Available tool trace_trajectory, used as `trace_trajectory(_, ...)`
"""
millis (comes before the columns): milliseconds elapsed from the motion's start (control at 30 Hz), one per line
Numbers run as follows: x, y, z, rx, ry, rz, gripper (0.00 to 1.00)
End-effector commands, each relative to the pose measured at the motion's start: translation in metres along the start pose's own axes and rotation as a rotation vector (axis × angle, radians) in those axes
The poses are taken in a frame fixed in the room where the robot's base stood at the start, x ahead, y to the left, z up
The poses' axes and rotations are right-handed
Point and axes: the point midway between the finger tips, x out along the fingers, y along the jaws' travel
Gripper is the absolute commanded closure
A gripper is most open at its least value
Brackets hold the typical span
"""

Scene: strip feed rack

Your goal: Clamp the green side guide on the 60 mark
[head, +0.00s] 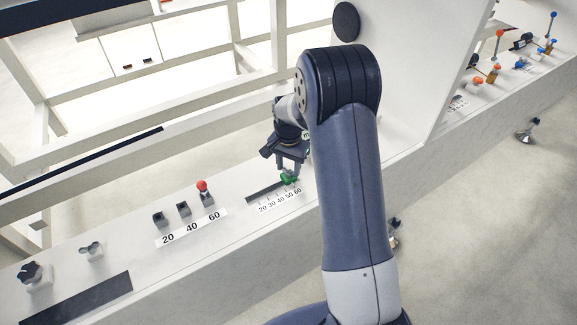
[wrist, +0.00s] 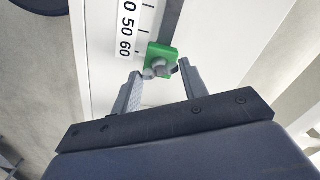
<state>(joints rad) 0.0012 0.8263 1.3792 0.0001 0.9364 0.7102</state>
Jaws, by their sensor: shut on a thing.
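The green side guide (head: 289,179) sits at the right end of a dark slot (head: 264,191) in the white rail, above the 50 and 60 figures of a 20-to-60 scale (head: 280,200). In the wrist view the green guide (wrist: 164,52) lies beside the 60 figure, with a grey knob (wrist: 157,69) on its near side. I cannot tell its exact alignment with the 60 line. My gripper (head: 289,170) is down at the guide. In the wrist view its fingers (wrist: 160,70) stand on either side of the knob and the guide's near end, shut on the guide.
Left along the rail are a second 20-40-60 scale (head: 192,228) with a red-topped peg (head: 203,188) at 60, a small grey fitting (head: 91,250) and a black knob (head: 30,271). A white upright panel (head: 425,70) stands to the right.

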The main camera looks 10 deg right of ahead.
Motion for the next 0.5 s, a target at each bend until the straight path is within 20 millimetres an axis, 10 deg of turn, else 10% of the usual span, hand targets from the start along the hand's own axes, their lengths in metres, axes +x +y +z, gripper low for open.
trace_trajectory(500, -0.0004, -0.0003, -0.0004, 0.383, 0.001, -0.001, 0.81)
